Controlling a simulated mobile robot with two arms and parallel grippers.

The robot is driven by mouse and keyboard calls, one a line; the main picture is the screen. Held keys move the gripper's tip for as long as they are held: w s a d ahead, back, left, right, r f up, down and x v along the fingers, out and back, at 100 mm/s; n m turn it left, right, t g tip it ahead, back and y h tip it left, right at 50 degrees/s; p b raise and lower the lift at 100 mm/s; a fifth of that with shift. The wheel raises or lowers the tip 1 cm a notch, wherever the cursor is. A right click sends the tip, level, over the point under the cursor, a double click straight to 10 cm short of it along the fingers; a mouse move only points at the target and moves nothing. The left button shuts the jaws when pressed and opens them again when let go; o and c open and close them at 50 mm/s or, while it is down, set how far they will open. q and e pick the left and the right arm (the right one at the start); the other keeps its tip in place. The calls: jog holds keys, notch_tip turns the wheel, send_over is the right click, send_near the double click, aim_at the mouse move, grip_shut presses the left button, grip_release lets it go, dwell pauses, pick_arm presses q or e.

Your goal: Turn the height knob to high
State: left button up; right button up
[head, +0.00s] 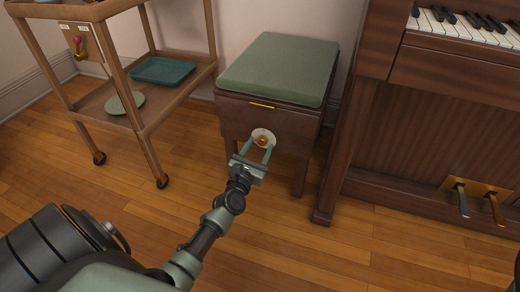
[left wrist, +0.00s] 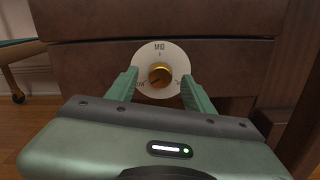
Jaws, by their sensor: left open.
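The height knob (head: 262,141) is a small brass knob on a round white dial (left wrist: 160,50), on the front of the dark wood bench with a green cushion (head: 278,68). In the left wrist view the knob (left wrist: 160,73) is seen face on. The dial reads MID at the top; the label at left is partly covered and the right one is hidden by a finger. A dark mark on the knob seems to point to the lower left. My left gripper (head: 259,149) is open, its fingers on either side of the knob; contact cannot be told.
A piano (head: 430,130) with pedals (head: 478,198) stands close at the right of the bench. A wooden trolley (head: 147,128) on wheels, with a teal tray (head: 162,71) and a green plate (head: 125,103), stands at the left. The wood floor (head: 330,255) in front is clear.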

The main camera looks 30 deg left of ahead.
pick_arm(q)
jog(key=shift+w, duration=0.35)
grip_shut()
